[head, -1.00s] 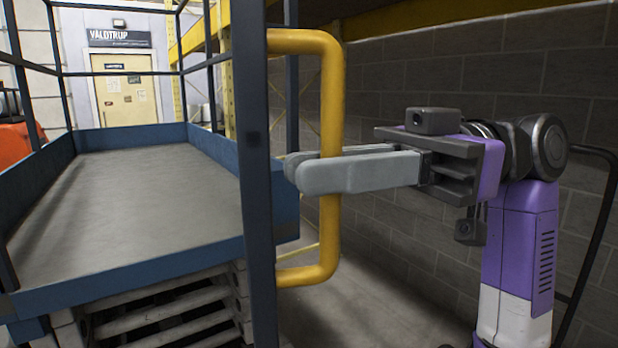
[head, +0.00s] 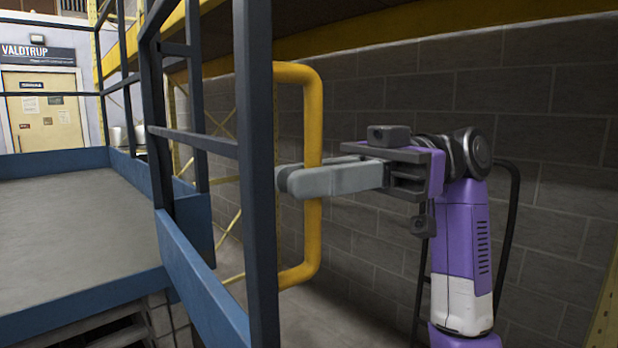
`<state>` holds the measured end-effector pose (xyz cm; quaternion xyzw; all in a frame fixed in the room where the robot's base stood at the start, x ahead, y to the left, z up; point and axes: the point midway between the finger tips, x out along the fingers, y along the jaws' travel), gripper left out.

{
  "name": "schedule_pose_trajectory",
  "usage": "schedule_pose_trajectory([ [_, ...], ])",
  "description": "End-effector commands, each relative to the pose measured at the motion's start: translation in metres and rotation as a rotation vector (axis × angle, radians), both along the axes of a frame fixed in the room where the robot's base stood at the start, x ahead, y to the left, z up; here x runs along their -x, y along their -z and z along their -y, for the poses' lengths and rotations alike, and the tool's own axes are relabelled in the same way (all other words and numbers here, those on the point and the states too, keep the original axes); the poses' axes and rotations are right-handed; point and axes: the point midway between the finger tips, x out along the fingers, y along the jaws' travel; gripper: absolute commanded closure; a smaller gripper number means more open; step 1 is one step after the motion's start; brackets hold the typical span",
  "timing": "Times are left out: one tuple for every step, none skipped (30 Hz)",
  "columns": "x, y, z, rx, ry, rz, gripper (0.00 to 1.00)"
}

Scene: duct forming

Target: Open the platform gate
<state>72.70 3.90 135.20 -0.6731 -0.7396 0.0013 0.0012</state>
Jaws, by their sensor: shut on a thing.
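The platform gate (head: 197,142) is a dark blue barred frame with a blue kick plate at its foot. It stands swung out at an angle from the platform (head: 70,205), whose grey deck lies open on the left. A yellow D-shaped handle (head: 312,235) is fixed to the gate's near upright. My gripper (head: 285,180) has its grey fingers shut around the handle's vertical bar at about mid-height. The far finger is mostly hidden behind the near one and the bar.
A grey block wall (head: 450,100) runs close behind my arm on the right. A yellow beam (head: 390,38) crosses overhead. A yellow door (head: 45,110) under a VALDTRUP sign is far off at the left. Part of a yellow post (head: 607,310) shows at the lower right edge.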

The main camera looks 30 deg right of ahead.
Motion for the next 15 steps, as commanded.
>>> schedule_pose_trajectory([
  [-0.0001, 0.0003, 0.0000, 0.001, 0.001, -0.001, 1.00],
  [-0.0001, 0.0003, -0.0001, 0.001, 0.001, -0.001, 1.00],
  [-0.0001, 0.0003, -0.0001, 0.001, 0.001, -0.001, 0.80],
  [-0.0001, 0.0003, -0.0001, 0.001, 0.001, -0.001, 0.74],
  [-0.0002, 0.0003, -0.0001, 0.001, 0.001, -0.001, 0.68],
  [-0.0002, 0.0003, -0.0002, 0.001, 0.001, -0.001, 0.64],
  [-0.0002, 0.0002, -0.0002, 0.001, 0.001, -0.001, 0.64],
  [-0.0002, 0.0002, -0.0002, 0.001, 0.001, -0.001, 0.64],
  [-0.0002, 0.0002, -0.0002, 0.001, 0.001, -0.001, 0.64],
  [-0.0002, 0.0002, -0.0002, 0.001, 0.001, -0.001, 0.64],
  [-0.0002, 0.0002, -0.0002, 0.001, 0.001, -0.001, 0.64],
  [-0.0002, 0.0002, -0.0002, 0.000, 0.001, -0.001, 0.64],
  [-0.0002, 0.0001, -0.0002, 0.000, 0.001, -0.001, 0.64],
  [-0.0002, 0.0001, -0.0001, 0.000, 0.001, -0.001, 0.64],
  [-0.0004, 0.0002, 0.0006, 0.000, 0.001, -0.001, 0.64],
])
